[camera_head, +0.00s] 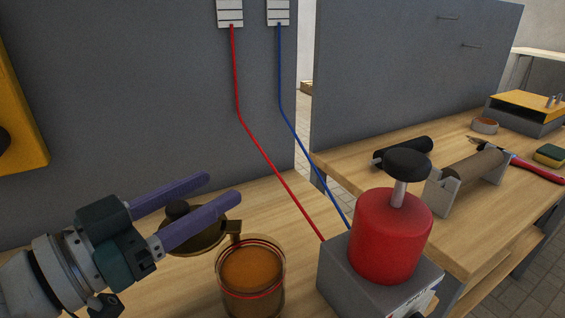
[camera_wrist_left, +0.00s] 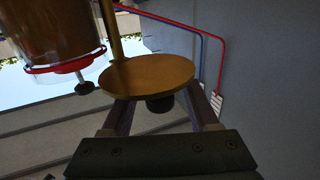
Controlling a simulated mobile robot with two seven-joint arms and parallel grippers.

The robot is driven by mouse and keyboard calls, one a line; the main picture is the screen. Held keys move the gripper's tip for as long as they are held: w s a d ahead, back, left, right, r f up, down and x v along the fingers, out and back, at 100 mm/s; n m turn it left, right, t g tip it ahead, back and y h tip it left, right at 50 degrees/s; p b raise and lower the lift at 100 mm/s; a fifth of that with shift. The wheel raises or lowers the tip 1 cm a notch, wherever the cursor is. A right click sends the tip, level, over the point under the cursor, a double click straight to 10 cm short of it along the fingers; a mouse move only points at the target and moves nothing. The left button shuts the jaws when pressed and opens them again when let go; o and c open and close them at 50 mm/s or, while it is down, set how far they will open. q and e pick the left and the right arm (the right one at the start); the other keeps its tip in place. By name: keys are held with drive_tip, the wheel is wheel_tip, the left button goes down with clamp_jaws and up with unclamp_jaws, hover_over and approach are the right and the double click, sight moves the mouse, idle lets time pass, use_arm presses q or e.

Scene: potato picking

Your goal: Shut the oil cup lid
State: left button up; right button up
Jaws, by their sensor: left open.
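The oil cup (camera_head: 250,285) is a clear cylinder of amber oil with a red ring, standing at the front centre of the head view. It also shows at the upper left of the left wrist view (camera_wrist_left: 55,30). Its round brass lid (camera_head: 205,241) with a dark knob is swung open to the left of the cup, joined by a hinge. My left gripper (camera_head: 222,188) is open, its purple fingers apart by the lid and its knob. In the left wrist view the lid (camera_wrist_left: 148,76) lies in front of the fingers, which are partly hidden. My right gripper is not in view.
A red cylinder (camera_head: 388,235) with a black knob on a grey box stands right of the cup. Red (camera_head: 270,163) and blue (camera_head: 300,145) lines run down to it. A second bench (camera_head: 360,165) at the right holds tools and parts. A grey panel (camera_head: 140,90) stands behind.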

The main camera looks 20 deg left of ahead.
use_arm(q)
clamp_jaws()
idle(0.4)
idle(0.9)
